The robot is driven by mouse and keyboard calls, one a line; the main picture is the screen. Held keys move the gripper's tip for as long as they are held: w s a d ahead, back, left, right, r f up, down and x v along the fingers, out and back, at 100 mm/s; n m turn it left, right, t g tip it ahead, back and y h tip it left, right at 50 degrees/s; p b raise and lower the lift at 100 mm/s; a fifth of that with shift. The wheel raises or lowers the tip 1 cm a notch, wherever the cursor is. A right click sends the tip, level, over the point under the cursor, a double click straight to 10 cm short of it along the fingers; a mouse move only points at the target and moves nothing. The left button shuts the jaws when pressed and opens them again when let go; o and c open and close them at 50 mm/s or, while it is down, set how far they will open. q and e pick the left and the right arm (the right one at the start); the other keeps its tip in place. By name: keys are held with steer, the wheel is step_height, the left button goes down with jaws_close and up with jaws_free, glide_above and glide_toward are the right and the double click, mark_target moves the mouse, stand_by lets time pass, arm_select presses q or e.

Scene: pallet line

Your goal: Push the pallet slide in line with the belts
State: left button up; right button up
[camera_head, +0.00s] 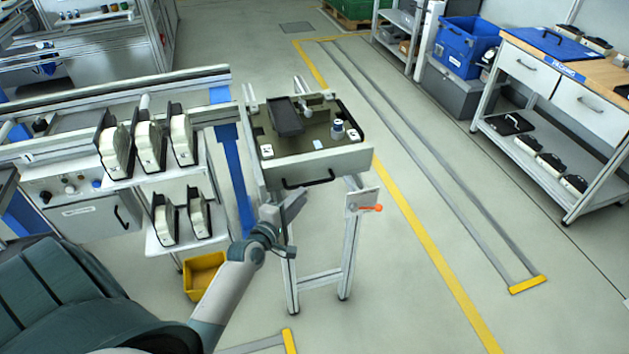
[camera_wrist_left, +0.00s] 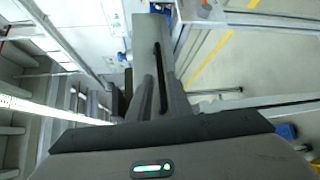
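The pallet slide (camera_head: 330,164) is a pale metal frame on legs, right of the conveyor rails, with a black handle (camera_head: 308,182) on its front panel. A dark pallet plate (camera_head: 318,132) on it carries a black tray and small parts. Blue belt pieces (camera_head: 219,95) show at the right end of the rails. My left gripper (camera_head: 287,207) is open just in front of and below the handle. In the left wrist view the handle (camera_wrist_left: 158,65) appears between the fingers (camera_wrist_left: 161,98); I cannot tell whether they touch it. My right gripper is out of view.
An orange-tipped lever (camera_head: 371,208) sits on the slide's right leg. Shelves with white-and-black parts (camera_head: 150,140) and a yellow bin (camera_head: 203,274) stand left. The floor to the right is clear up to the workbench (camera_head: 570,88).

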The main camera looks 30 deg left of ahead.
mark_target(314, 182)
arm_select(q)
steer(key=w, duration=0.3)
steer(key=w+f, duration=0.1)
steer(key=w, duration=0.5)
steer(key=shift+w+a+f+p, duration=0.2)
steer(key=shift+a+p, duration=0.15)
steer(key=shift+p, duration=0.05)
jaws_close()
